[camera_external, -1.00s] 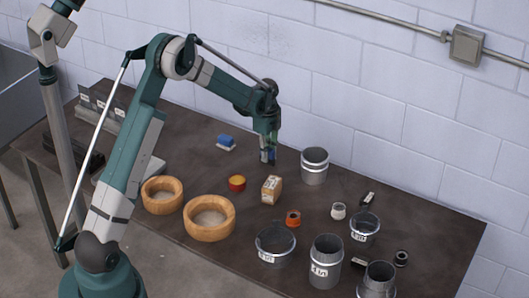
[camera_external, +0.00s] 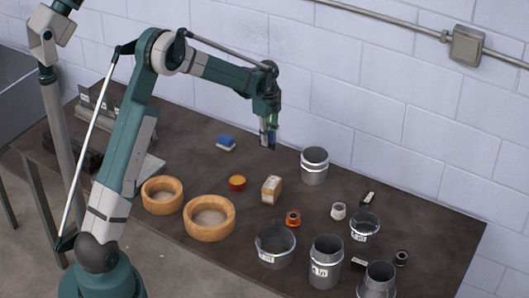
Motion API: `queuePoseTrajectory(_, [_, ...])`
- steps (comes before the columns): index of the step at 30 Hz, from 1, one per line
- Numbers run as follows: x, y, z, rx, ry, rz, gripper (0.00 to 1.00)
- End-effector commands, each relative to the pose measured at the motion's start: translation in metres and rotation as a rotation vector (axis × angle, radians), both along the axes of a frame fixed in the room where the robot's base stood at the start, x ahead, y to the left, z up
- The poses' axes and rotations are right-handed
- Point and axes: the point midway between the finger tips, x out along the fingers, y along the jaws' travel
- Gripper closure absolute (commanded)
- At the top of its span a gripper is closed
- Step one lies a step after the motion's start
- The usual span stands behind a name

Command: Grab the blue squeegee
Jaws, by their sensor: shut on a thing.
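My gripper (camera_external: 267,145) is above the back part of the dark table, left of a grey metal duct piece, and points down. It is shut on a small dark-blue thing (camera_external: 272,139), which looks like the blue squeegee. The fingers hide much of it, so its full shape does not show. The gripper and the thing appear clear of the table top.
A blue and white block (camera_external: 226,143) lies on the table (camera_external: 330,250) to the left. A banded metal duct (camera_external: 314,167) stands to the right. A small box (camera_external: 271,190), a red-and-yellow round item (camera_external: 237,183) and wooden rings (camera_external: 209,218) are nearer the front.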

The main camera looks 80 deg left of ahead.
Motion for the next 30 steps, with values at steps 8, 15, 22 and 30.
queuePoseTrajectory(8, [0.0, 0.0, 0.02, 0.0, 0.0, 0.0, 1.0])
queuePoseTrajectory(15, [0.0, 0.0, 0.021, 0.0, 0.0, 0.0, 1.0])
queuePoseTrajectory(22, [0.0, 0.0, 0.021, 0.0, 0.0, 0.0, 1.0])
queuePoseTrajectory(30, [0.0, 0.0, 0.021, 0.0, 0.0, 0.0, 1.0])
